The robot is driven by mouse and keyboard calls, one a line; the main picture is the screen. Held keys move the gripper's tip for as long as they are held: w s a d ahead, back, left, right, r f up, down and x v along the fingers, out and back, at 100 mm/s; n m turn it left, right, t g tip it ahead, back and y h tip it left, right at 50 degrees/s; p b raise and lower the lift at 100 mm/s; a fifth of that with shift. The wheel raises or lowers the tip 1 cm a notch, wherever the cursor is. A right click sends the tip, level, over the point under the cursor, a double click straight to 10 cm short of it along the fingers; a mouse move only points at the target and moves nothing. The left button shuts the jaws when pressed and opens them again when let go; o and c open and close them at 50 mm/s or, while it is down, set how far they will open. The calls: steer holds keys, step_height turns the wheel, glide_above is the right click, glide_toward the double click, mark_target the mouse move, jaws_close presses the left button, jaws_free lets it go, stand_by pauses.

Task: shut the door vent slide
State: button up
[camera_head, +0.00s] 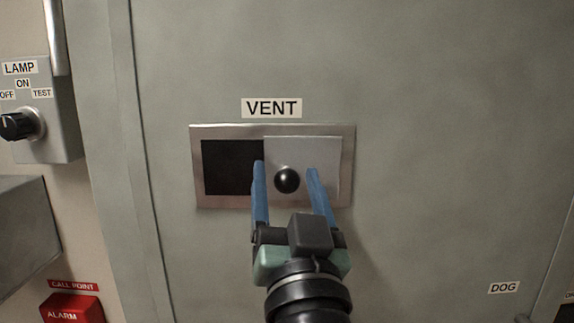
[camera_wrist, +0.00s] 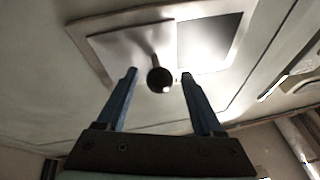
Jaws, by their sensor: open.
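The vent (camera_head: 199,199) is a metal frame on the grey door under a VENT label (camera_head: 271,108). Its slide plate (camera_head: 318,154) covers the right part, and the dark opening (camera_head: 228,167) shows at the left. A round black knob (camera_head: 287,180) sticks out near the left edge of the plate. My gripper (camera_head: 286,166) is open, with one blue finger to each side of the knob in the head view. In the wrist view the knob (camera_wrist: 159,80) shows between and slightly beyond the fingertips (camera_wrist: 158,74), with no visible contact.
A lamp switch box (camera_head: 45,125) with a black rotary knob is at the left. A red alarm call point (camera_head: 72,308) sits at the lower left. The door surface around the vent is clear.

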steer(key=shift+w+r, duration=0.15)
steer(key=shift+w, duration=0.25)
jaws_close()
stand_by(1.3)
